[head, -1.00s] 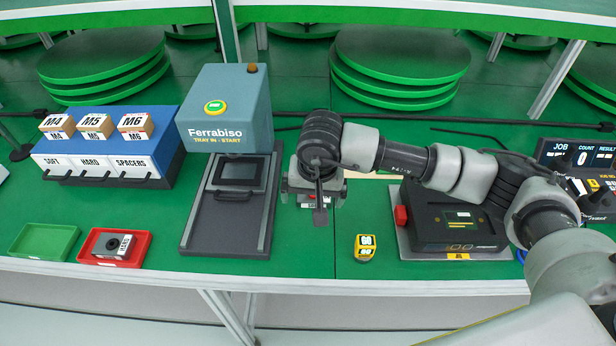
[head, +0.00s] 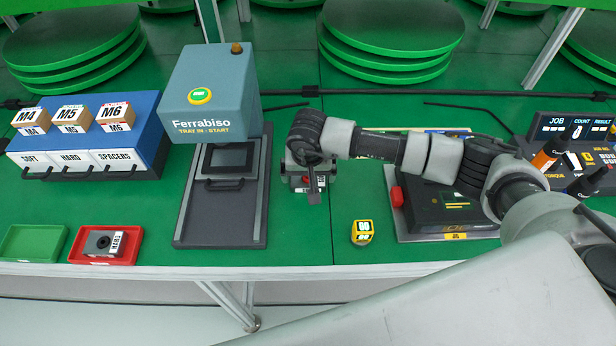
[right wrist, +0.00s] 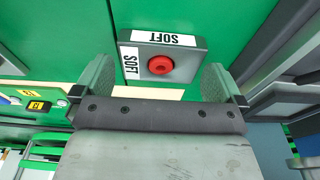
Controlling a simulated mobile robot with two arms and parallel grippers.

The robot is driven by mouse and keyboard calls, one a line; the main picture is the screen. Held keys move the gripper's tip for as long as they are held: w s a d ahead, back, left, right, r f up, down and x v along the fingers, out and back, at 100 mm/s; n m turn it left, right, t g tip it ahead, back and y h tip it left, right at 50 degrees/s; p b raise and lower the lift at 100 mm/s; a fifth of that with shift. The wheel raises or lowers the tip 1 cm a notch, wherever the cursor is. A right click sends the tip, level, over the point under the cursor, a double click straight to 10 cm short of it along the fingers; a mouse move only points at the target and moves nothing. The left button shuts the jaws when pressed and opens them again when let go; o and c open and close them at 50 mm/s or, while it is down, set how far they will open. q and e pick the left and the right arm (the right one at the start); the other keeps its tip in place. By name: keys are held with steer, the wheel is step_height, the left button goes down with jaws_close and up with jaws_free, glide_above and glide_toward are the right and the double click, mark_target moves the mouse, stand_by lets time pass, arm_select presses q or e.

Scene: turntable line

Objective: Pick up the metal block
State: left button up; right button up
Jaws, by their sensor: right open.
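A grey block with white SOFT labels and a round red centre (right wrist: 192,62) lies on the green table in the right wrist view. My right gripper (right wrist: 155,84) is open, its two fingers on either side of the block in that picture; no contact shows. In the head view the right gripper (head: 310,184) is low over the table, right of the Ferrabiso machine, and mostly hides what is under it. Another grey block, labelled HARD (head: 98,243), lies in the red tray (head: 76,257). My left gripper is not in view.
The Ferrabiso machine (head: 212,95) with its dark tray bed (head: 215,228) stands left of the gripper. An empty green tray (head: 32,243) is far left. Green table is clear around the cube.

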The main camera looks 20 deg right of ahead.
steer(key=shift+w+f, duration=0.1)
steer(key=shift+f, duration=0.75)
steer(key=c, duration=0.8)
steer(key=shift+o, duration=0.2)
steer(key=shift+r, duration=0.15)
